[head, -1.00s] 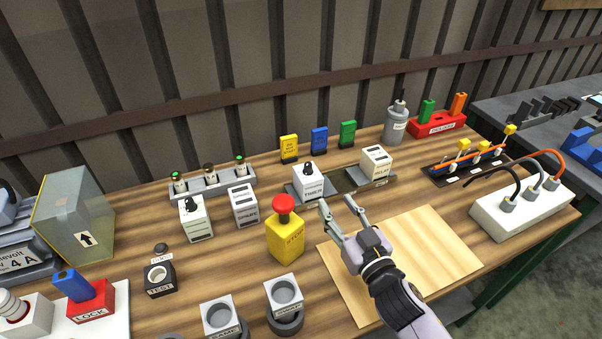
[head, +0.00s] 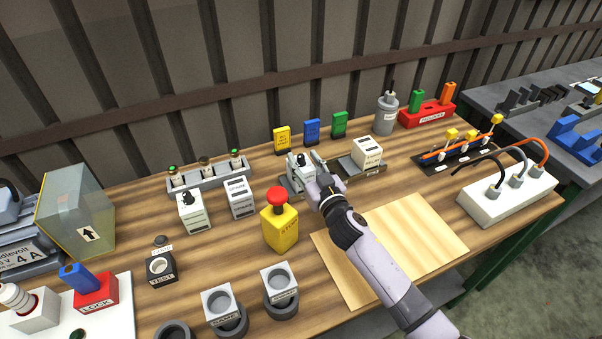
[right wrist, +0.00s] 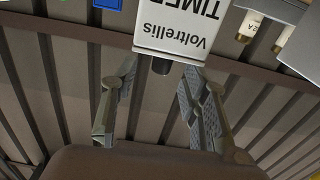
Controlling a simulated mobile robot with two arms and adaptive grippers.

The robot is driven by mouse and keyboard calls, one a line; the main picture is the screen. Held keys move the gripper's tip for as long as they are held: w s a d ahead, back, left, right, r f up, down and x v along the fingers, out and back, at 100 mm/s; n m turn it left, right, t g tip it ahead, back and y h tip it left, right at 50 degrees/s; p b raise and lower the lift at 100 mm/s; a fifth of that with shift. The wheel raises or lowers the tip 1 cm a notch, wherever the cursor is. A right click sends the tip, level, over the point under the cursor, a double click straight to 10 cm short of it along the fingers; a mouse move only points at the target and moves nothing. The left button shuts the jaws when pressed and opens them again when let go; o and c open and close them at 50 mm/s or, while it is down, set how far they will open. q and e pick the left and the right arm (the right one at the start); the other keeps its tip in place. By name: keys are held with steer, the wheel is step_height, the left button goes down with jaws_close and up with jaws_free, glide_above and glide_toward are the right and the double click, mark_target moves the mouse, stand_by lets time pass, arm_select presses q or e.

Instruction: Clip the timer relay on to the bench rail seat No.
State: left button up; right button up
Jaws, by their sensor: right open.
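The timer relay (head: 297,186) is a white box with a dark knob. It stands at the left end of the bench rail (head: 343,167), partly hidden by my right gripper (head: 306,160). In the right wrist view the relay (right wrist: 176,32) shows upside down with the words TIMER and Voltrellis, and its dark knob points between the fingers. The right gripper is open, its fingers spread at either side of the relay's knob end; contact cannot be told. My left gripper is not in view.
A white relay (head: 368,152) stands on the rail's right part. A yellow stop button (head: 280,228) stands in front left. Two white relays (head: 240,198) stand left, before a fuse rack (head: 208,179). Blue, yellow and green blocks (head: 312,131) stand behind. A bare wooden board (head: 400,250) lies in front.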

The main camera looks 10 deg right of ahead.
steer(key=shift+w+a+f, duration=0.1)
steer(key=shift+w+a, duration=0.05)
steer(key=shift+w, duration=0.55)
steer(key=shift+w+a+f, duration=0.1)
steer(key=shift+w+a, duration=0.05)
steer(key=shift+w, duration=0.5)
steer(key=shift+r, duration=0.1)
steer(key=shift+c, duration=0.2)
jaws_close()
